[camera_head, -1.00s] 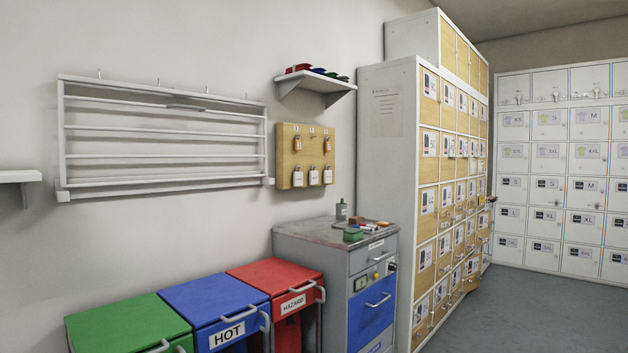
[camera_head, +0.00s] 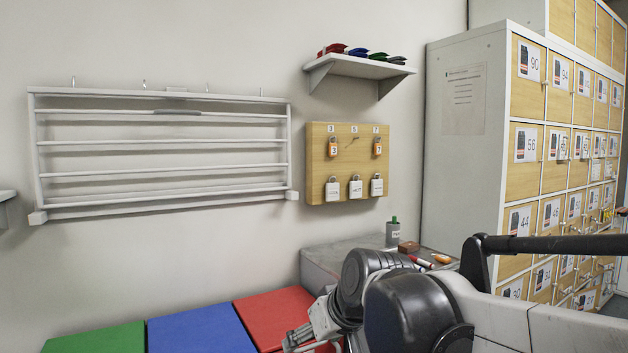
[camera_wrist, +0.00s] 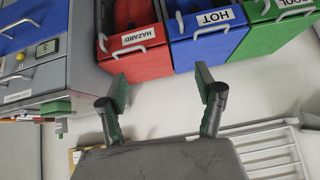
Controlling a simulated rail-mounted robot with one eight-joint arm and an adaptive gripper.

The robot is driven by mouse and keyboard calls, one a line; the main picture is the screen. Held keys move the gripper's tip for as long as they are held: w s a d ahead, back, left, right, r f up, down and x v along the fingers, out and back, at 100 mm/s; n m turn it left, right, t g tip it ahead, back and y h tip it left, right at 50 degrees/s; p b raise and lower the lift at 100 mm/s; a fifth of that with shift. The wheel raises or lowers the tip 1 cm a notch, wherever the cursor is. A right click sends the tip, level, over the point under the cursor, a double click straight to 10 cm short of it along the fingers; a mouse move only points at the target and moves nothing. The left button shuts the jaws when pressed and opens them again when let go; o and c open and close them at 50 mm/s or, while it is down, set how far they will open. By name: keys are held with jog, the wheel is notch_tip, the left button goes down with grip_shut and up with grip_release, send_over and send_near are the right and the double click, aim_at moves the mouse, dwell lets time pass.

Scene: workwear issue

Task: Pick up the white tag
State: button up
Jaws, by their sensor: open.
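A wooden board (camera_head: 318,160) hangs on the wall. Three pale, white-looking padlock-shaped tags hang along its lower row: left (camera_head: 333,189), middle (camera_head: 355,187) and right (camera_head: 376,185). Two orange tags with white number labels hang above, one on the left (camera_head: 333,147) and one on the right (camera_head: 378,147). I cannot tell which piece is the white tag. My gripper (camera_wrist: 160,85) is open and empty in the wrist view, with its fingers apart above the floor and wall area. In the head view it is low, below the board and apart from it.
A grey cabinet (camera_head: 325,263) with small items on top stands below the board, partly hidden by my arm. Red (camera_head: 275,312), blue (camera_head: 200,325) and green (camera_head: 95,338) bins stand left of it. A shelf (camera_head: 360,66) juts out above the board. Tall lockers (camera_head: 465,130) rise on the right.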

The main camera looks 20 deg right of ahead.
jog(key=w+d+r+t+p, duration=0.1)
jog(key=w+d+r+p, duration=0.7)
jog(key=w, duration=0.5)
jog(key=w+d+r+t+p, duration=0.2)
jog(key=w+d+r+p, duration=0.3)
jog(key=w+r, duration=0.7)
jog(key=t+p, duration=0.2)
jog(key=p, duration=1.1)
send_near(334, 189)
jog(key=f+x, duration=0.1)
jog(key=x, duration=0.3)
jog(key=w, duration=0.3)
jog(key=shift+a+f+n+p, duration=0.2)
jog(key=shift+a+n+p, duration=0.05)
jog(key=shift+n+p, duration=0.15)
jog(key=shift+x, duration=1)
